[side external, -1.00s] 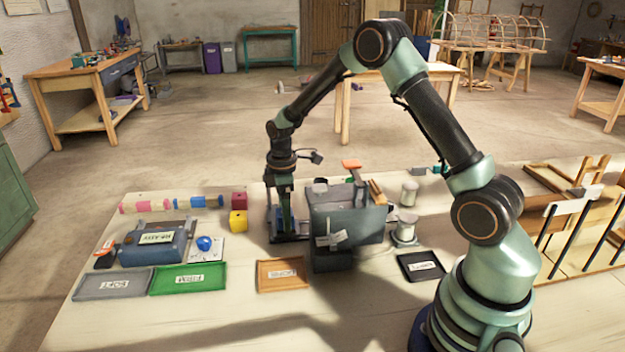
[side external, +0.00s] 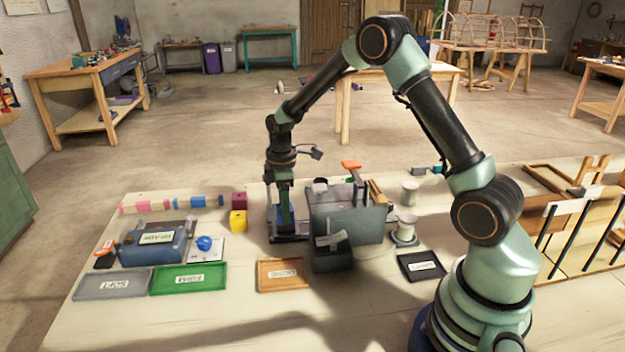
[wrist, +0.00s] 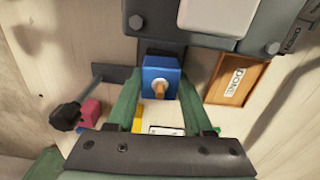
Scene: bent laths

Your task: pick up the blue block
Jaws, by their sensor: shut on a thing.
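The blue block (wrist: 160,72) has a small wooden peg on its near face and sits between the two green fingers of my gripper (wrist: 162,84) in the wrist view. The fingers are shut on its sides. In the side view my gripper (side external: 284,212) points down into a dark stand at the left of a grey machine, with blue (side external: 285,216) showing at its tip. I cannot tell there whether the block is clear of the stand's base.
The grey machine (side external: 345,218) stands close on the right. A magenta cube (side external: 239,200) and a yellow cube (side external: 238,221) lie to the left. An orange-brown tray (side external: 283,288), a green tray (side external: 188,290) and a black tray (side external: 421,279) lie in front.

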